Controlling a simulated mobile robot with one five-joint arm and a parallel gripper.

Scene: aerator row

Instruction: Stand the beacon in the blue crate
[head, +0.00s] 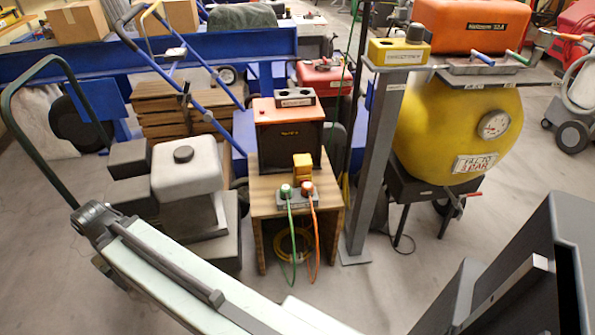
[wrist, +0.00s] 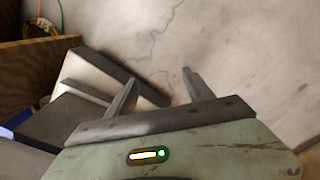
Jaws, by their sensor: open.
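No beacon can be picked out for certain. A small amber-yellow block (head: 302,168) stands upright on the wooden stand (head: 262,196) in the head view, and I cannot tell whether it is the beacon. No blue crate can be made out for certain among the blue carts and frames. My gripper (wrist: 161,76) shows in the wrist view with its two fingers apart and nothing between them, over bare floor. In the head view my pale arm crosses the lower left, and the fingers cannot be made out.
Pale and dark grey blocks (head: 186,170) stand left of the wooden stand. Green and orange cables hang down its front. A grey post (head: 376,160) and a yellow round tank (head: 455,130) stand to the right. A blue hand truck (head: 205,70) is behind. Floor (head: 400,290) is clear in front.

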